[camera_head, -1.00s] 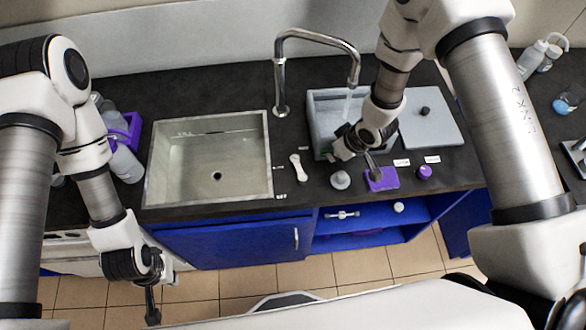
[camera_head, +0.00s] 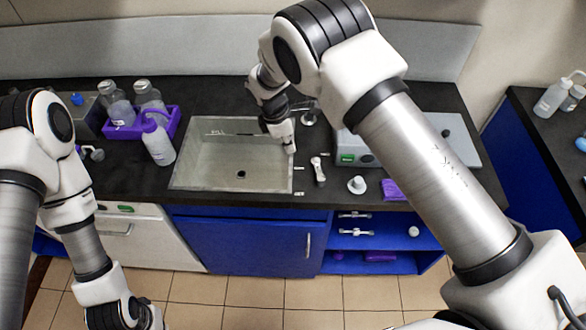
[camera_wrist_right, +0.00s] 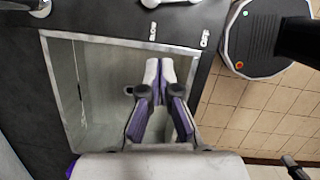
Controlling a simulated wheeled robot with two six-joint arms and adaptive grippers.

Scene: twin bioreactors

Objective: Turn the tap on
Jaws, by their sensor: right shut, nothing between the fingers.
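The white lever (camera_head: 318,171) lies on the black counter just right of the sink; part of it shows at the top of the right wrist view (camera_wrist_right: 178,2). The metal tap's base (camera_head: 308,118) shows behind my right arm, which hides its spout; a metal round base also shows at the wrist view's top left (camera_wrist_right: 40,8). My right gripper (camera_head: 290,149) is shut and empty, pointing down over the right side of the sink, left of the lever. Its closed fingertips show in the wrist view (camera_wrist_right: 158,70). My left arm is at lower left; its fingers are out of frame.
The steel sink (camera_head: 182,178) looks empty, with a drain near its middle. A grey bath with a green switch (camera_head: 347,158) stands right of the lever, partly behind my arm. A grey knob (camera_head: 356,185) sits in front. A purple bottle crate (camera_head: 175,122) stands left.

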